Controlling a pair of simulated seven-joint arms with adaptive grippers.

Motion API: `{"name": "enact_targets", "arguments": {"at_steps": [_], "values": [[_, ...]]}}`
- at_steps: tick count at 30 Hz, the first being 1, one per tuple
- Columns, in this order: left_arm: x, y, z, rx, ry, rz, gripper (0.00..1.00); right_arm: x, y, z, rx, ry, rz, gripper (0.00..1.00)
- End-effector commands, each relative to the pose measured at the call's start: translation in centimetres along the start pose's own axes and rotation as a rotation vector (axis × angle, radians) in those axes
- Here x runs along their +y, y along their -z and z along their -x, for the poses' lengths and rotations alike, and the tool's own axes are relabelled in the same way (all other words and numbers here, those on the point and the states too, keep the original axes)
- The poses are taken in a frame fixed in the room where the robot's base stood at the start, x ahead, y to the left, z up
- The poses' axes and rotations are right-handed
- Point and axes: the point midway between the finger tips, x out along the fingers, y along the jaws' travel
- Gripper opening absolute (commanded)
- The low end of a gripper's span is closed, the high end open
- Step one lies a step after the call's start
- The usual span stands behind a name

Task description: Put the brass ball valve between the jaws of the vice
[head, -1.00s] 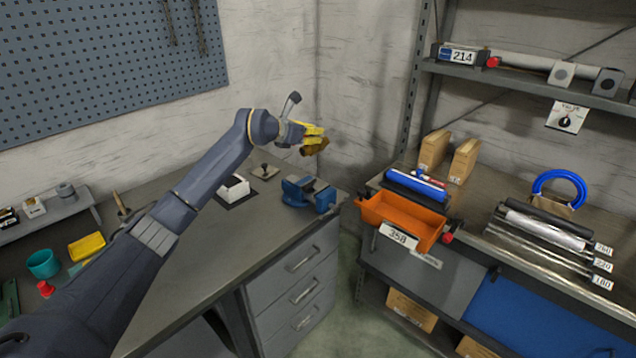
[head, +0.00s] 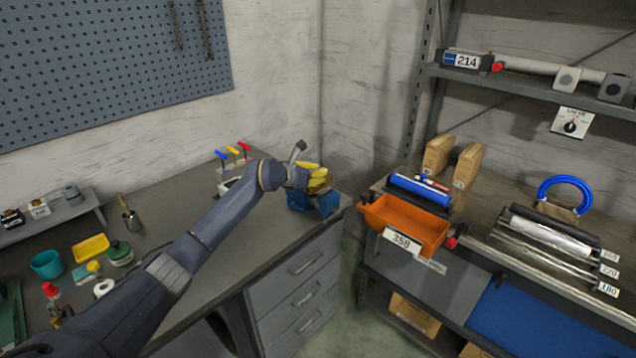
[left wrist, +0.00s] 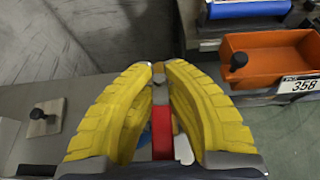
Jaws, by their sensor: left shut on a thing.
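The blue vice (head: 328,205) stands at the right end of the grey workbench. My left gripper (head: 318,178), with yellow fingers, is above the vice and hides part of it. In the left wrist view its fingers (left wrist: 159,85) are shut on the brass ball valve, whose red handle (left wrist: 162,132) shows between them. The valve's body is mostly hidden by the fingers, so I cannot tell whether it is between the jaws. My right gripper is in neither view.
An orange bin (head: 405,222) marked 358 stands on the shelf unit right of the vice. A wooden block with a black knob (left wrist: 46,115) is left of the fingers. The wall is close behind the bench.

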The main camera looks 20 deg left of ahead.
Motion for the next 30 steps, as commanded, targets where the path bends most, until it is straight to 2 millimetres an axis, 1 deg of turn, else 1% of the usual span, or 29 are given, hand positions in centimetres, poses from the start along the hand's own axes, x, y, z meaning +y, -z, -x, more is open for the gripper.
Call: {"name": "enact_targets", "arguments": {"at_steps": [7,21,22,27,30], "values": [[0.0,2.6,-1.1,-0.001,0.001,0.001,0.0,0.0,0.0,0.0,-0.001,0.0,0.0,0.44],[0.0,3.2,-1.4,-0.002,0.0,0.0,0.0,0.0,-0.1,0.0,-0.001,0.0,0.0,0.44],[0.0,3.4,-1.4,0.001,0.0,0.0,0.14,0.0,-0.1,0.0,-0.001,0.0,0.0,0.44],[0.0,3.4,-1.4,0.001,0.0,0.0,0.34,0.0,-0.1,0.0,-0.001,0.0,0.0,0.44],[0.0,3.3,-1.4,0.001,0.0,0.0,0.34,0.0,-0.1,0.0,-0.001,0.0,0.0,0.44]]}}
